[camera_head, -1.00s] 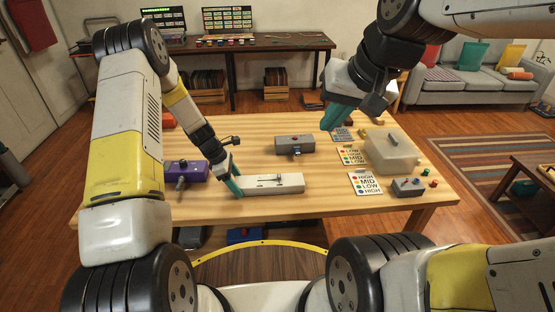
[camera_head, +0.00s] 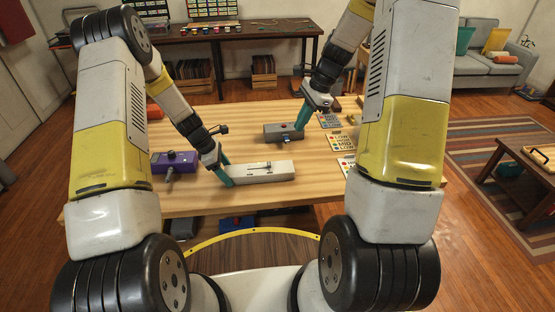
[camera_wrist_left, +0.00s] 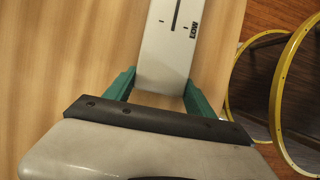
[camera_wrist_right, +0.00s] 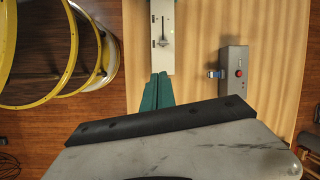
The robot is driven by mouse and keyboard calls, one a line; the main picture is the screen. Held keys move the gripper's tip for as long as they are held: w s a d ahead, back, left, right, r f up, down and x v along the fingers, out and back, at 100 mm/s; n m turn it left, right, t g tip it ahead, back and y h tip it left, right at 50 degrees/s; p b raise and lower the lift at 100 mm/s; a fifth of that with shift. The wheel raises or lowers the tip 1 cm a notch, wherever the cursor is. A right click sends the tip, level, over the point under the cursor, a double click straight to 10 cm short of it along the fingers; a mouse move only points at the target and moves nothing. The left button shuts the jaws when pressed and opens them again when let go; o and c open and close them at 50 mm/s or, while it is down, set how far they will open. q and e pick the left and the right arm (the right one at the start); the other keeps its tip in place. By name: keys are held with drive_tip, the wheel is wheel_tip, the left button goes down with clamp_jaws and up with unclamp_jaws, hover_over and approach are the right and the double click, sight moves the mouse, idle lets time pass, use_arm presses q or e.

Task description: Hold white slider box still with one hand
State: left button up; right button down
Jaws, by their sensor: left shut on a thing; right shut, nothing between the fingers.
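The white slider box (camera_head: 272,172) lies flat on the wooden table, with a slot and small slider on top. My left gripper (camera_head: 226,178) is shut on its left end, one finger on each long side. In the left wrist view the box (camera_wrist_left: 170,50) runs away between the green fingers (camera_wrist_left: 160,92), with a "LOW" label by the slot. My right gripper (camera_head: 300,120) is shut and empty, above the table near the grey box. In the right wrist view its closed fingers (camera_wrist_right: 158,88) appear just below the slider box's end (camera_wrist_right: 162,45).
A grey box (camera_head: 278,131) with a red button and a blue part stands behind the slider box. A purple box (camera_head: 178,158) with a lever stands to the left. Label cards (camera_head: 341,143) lie at right, partly behind my right arm. Bare table (camera_head: 200,200) lies in front.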

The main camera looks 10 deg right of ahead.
wheel_tip(320, 180, down, 6)
drive_tip(key=w+m, duration=0.2)
approach(285, 167)
drive_tip(key=shift+m+g, duration=0.3)
drive_tip(key=x, duration=0.6)
drive_tip(key=shift+w, duration=0.35)
drive_tip(key=a, duration=0.2)
drive_tip(key=shift+a, duration=0.35)
drive_tip(key=shift+w+a, duration=0.1)
drive_tip(key=shift+a, duration=0.6)
drive_tip(key=shift+a, duration=0.1)
use_arm(q)
drive_tip(key=shift+d, duration=0.1)
use_arm(e)
drive_tip(key=a, duration=0.7)
drive_tip(key=shift+a+r, duration=0.1)
drive_tip(key=shift+a, duration=0.25)
